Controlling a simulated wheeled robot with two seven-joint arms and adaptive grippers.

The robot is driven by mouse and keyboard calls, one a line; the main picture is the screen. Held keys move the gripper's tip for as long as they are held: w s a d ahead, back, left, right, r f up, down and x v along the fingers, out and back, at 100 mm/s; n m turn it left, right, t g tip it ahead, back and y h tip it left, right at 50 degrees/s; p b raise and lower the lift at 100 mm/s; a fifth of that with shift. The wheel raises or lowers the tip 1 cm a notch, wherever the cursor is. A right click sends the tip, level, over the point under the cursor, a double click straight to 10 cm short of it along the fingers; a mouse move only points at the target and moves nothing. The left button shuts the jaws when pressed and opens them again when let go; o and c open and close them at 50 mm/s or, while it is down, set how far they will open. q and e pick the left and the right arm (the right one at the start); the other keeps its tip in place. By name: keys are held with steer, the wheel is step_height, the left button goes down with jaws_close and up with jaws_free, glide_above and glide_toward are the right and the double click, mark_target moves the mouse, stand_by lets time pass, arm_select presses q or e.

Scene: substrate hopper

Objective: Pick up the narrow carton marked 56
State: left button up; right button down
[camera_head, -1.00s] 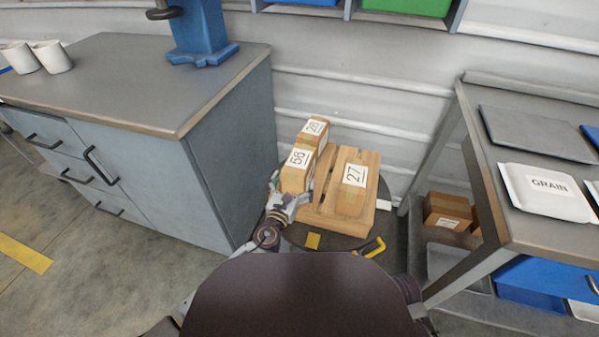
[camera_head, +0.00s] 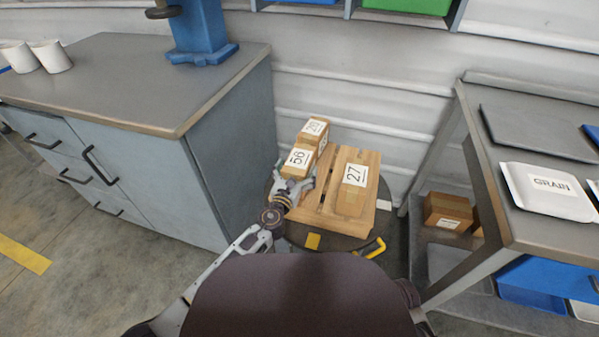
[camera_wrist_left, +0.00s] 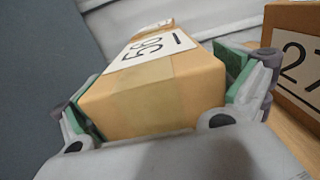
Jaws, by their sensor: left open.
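The narrow carton marked 56 (camera_head: 299,160) stands on the wooden pallet at its left side, in front of a carton marked 28 or similar. In the left wrist view the carton marked 56 (camera_wrist_left: 165,88) fills the middle. My left gripper (camera_head: 296,182) is at the near end of this carton. In the left wrist view its green-padded fingers (camera_wrist_left: 158,98) are open, one on each side of the carton. The right finger is close to the carton's side; I cannot tell whether either pad touches.
A wider carton marked 27 (camera_head: 354,183) stands right of the carton marked 56. The pallet (camera_head: 318,214) rests on a dark round base (camera_head: 345,242). A grey cabinet (camera_head: 233,160) stands left, a workbench (camera_head: 520,215) right. A yellow-handled object (camera_head: 371,248) lies in front.

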arm_select(q)
steer(key=c, duration=0.9)
steer(key=shift+r, duration=0.1)
steer(key=c, duration=0.5)
arm_select(e)
steer(key=shift+w+r, duration=0.25)
steer(key=shift+r, duration=0.05)
arm_select(q)
steer(key=shift+c, duration=0.2)
steer(key=shift+r, duration=0.15)
arm_select(e)
steer(key=shift+s, duration=0.15)
